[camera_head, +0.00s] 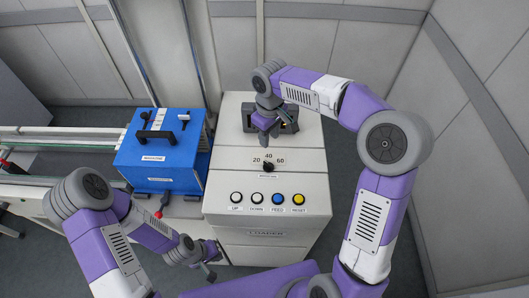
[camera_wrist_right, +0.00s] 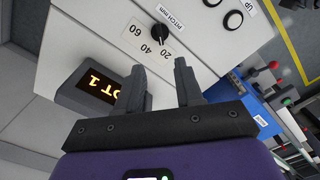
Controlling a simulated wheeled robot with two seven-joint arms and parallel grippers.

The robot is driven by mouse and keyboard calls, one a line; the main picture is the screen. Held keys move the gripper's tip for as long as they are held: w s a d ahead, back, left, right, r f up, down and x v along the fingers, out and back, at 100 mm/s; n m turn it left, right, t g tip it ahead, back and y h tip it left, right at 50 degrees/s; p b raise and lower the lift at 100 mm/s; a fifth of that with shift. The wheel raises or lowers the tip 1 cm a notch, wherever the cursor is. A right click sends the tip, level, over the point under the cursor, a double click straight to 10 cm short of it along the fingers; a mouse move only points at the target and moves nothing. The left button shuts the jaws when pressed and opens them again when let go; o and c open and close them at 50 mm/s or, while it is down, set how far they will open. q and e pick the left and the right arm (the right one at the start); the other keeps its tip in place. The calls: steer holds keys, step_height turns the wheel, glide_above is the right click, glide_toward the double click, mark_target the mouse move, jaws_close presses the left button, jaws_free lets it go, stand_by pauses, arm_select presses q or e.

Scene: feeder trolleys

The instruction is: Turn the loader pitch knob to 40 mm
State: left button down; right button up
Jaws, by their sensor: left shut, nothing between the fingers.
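The black pitch knob (camera_head: 268,167) sits on the pale loader panel, below the printed 20, 40 and 60. In the right wrist view the knob (camera_wrist_right: 161,34) carries a white mark that appears to point toward the 20 side. My right gripper (camera_head: 267,136) points down over the panel, between the display and the knob. Its two fingers (camera_wrist_right: 160,85) are apart with nothing between them, and they do not touch the knob. My left gripper (camera_head: 210,275) is low at the cabinet's front left, shut and empty.
A dark display box (camera_head: 287,120) stands behind the knob, its orange text partly hidden by the fingers. A row of UP, DOWN, FEED and RESET buttons (camera_head: 277,198) lies in front.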

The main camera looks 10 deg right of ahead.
steer(key=b, duration=0.6)
glide_above(268, 163)
step_height(268, 163, down, 7)
steer(key=shift+r, duration=0.2)
step_height(268, 163, down, 7)
steer(key=shift+s+f+b, duration=0.1)
steer(key=shift+f+b, duration=0.05)
steer(key=shift+b, duration=0.15)
jaws_close()
